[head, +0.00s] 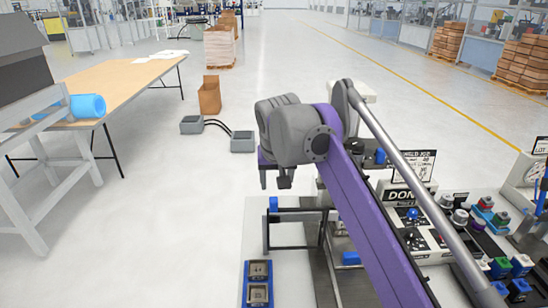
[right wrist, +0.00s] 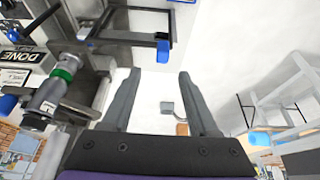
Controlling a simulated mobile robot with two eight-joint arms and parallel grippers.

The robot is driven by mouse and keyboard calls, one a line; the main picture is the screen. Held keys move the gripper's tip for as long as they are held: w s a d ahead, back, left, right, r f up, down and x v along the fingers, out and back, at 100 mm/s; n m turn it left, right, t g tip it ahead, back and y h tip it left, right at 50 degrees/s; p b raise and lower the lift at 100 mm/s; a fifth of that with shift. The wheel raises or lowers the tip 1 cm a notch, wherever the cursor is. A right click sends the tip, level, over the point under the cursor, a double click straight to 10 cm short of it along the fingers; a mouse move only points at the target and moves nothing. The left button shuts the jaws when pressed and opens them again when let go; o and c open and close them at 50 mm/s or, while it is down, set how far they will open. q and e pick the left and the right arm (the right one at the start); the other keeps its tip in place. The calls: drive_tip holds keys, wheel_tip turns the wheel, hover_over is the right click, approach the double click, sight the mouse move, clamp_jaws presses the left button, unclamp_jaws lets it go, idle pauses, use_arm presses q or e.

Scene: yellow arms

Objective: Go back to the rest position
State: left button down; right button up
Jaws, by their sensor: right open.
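My right arm, purple and grey, reaches up across the middle of the head view from the lower right. My right gripper (head: 274,181) hangs below the grey wrist joint, over the workstation's left side. In the right wrist view my right gripper (right wrist: 160,78) has its two grey fingers apart with nothing between them. Much of the gripper is hidden by the wrist joint in the head view. My left gripper is in neither view.
Below the gripper stands a dark metal frame (head: 266,239) with blue end pieces; a blue tray (head: 249,296) lies nearer. A DONE sign (head: 403,195) and several buttoned boxes stand at right. A wooden table (head: 120,75) is at left. Open floor (head: 200,235) lies between.

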drive_tip(key=s+d+f, duration=0.9)
drive_tip(key=s+d, duration=0.2)
drive_tip(key=s, duration=0.1)
drive_tip(key=s+d+f, duration=0.3)
drive_tip(key=s+f, duration=0.5)
drive_tip(key=s, duration=0.1)
drive_tip(key=s+d+f+t, duration=0.1)
drive_tip(key=s+d+f, duration=0.2)
drive_tip(key=s+f, duration=0.5)
drive_tip(key=shift+s+f, duration=0.4)
drive_tip(key=shift+f, duration=0.2)
drive_tip(key=shift+d, duration=0.1)
